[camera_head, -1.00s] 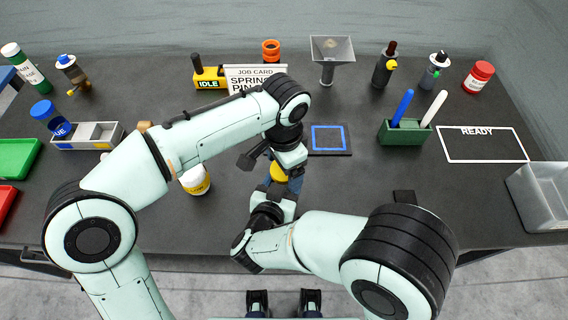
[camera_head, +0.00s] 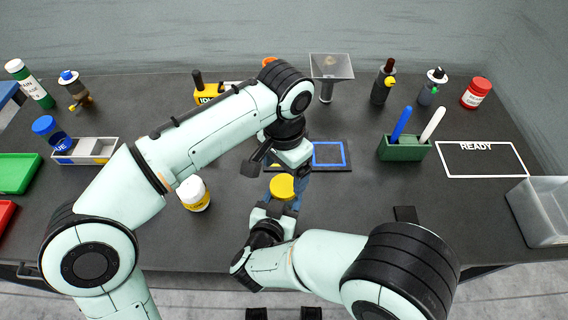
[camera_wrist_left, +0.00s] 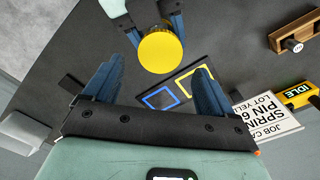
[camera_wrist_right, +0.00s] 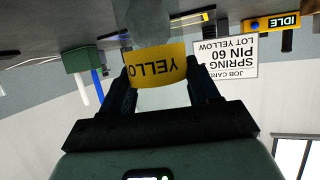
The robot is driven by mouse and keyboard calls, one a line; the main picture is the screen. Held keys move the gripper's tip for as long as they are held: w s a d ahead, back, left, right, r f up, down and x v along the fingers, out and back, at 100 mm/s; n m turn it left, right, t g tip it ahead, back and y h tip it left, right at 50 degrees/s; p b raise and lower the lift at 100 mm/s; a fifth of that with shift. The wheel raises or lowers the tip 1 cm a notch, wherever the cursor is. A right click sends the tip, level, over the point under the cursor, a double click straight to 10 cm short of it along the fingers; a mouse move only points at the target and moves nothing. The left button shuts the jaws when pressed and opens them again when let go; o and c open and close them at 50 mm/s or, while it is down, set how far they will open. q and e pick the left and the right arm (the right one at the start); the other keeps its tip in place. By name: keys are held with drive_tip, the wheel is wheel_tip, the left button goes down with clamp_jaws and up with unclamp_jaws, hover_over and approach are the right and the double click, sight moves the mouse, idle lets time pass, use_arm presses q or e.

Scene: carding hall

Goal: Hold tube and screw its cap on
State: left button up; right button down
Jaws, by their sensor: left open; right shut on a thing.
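A yellow cylindrical piece with a flat round yellow top (camera_head: 282,187) is in my right gripper (camera_head: 281,198), near the middle front of the bench. Its side reads "YELLO" upside down in the right wrist view (camera_wrist_right: 157,66); I cannot tell whether it is the cap alone or the tube with its cap. My left gripper (camera_head: 278,166) is open and empty, just beyond and above it. In the left wrist view the yellow top (camera_wrist_left: 160,53) shows past the open fingers, apart from them. A white jar with a yellow label (camera_head: 194,193) stands to the left.
A dark pad with a blue square (camera_head: 328,154) lies just right of my left gripper. A green holder with two pens (camera_head: 404,149) and the READY outline (camera_head: 482,159) are farther right. A clear bin (camera_head: 541,211) is at the right edge. A grey tray (camera_head: 87,151) is at left.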

sight(284, 185)
use_arm(q)
wheel_tip(284, 185, up, 2)
drive_tip(key=n, duration=0.5)
drive_tip(key=shift+r, duration=0.15)
drive_tip(key=shift+f, duration=4.05)
drive_tip(key=c, duration=1.1)
drive_tip(key=m, duration=0.5)
drive_tip(key=o, duration=1.2)
drive_tip(key=shift+o, duration=0.2)
drive_tip(key=shift+r, duration=0.15)
